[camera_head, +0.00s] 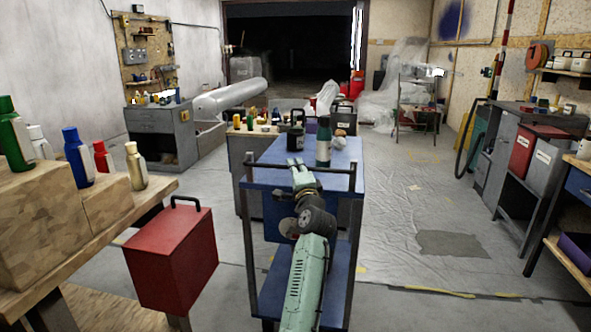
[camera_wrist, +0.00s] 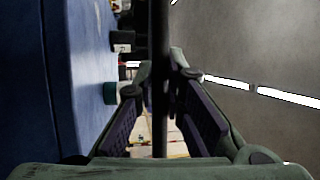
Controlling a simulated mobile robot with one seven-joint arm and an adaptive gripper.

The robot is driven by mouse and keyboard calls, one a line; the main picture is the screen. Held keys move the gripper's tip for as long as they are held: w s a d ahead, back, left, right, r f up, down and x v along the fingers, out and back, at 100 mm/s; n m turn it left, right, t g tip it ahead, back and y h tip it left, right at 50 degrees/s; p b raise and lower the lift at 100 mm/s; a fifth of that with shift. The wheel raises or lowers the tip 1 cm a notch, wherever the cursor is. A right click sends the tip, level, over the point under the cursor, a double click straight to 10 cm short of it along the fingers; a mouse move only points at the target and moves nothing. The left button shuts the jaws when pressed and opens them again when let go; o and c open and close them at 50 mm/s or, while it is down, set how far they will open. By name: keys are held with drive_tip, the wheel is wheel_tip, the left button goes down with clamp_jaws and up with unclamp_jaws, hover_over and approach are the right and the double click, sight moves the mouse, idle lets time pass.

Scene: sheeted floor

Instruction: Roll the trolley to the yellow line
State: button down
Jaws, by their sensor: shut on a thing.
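The trolley (camera_head: 268,179) is blue with dark posts and stands straight in front of me. Its dark push handle (camera_head: 338,167) crosses the near end at the top; in the wrist view the handle bar (camera_wrist: 160,60) runs upright between the fingers. A dark green bottle (camera_head: 324,146) and a dark canister (camera_head: 296,138) stand on the trolley top. A worn yellow line (camera_head: 440,292) lies on the floor at right; the trolley hides any part behind it.
A wooden bench (camera_head: 140,205) with bottles and a red box (camera_head: 172,258) stand close at left. A bench with small items (camera_head: 243,150) is beyond the trolley at left. Cabinets (camera_head: 497,150) line the right wall. Sheeted floor (camera_head: 400,215) right of the trolley is clear.

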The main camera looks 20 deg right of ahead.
drive_tip(key=shift+w+d, duration=0.25)
drive_tip(key=shift+w, duration=0.15)
drive_tip(key=c, duration=1.7)
unclamp_jaws()
drive_tip(key=shift+o, duration=0.2)
drive_tip(key=shift+s, duration=0.1)
drive_tip(key=v, duration=1.2)
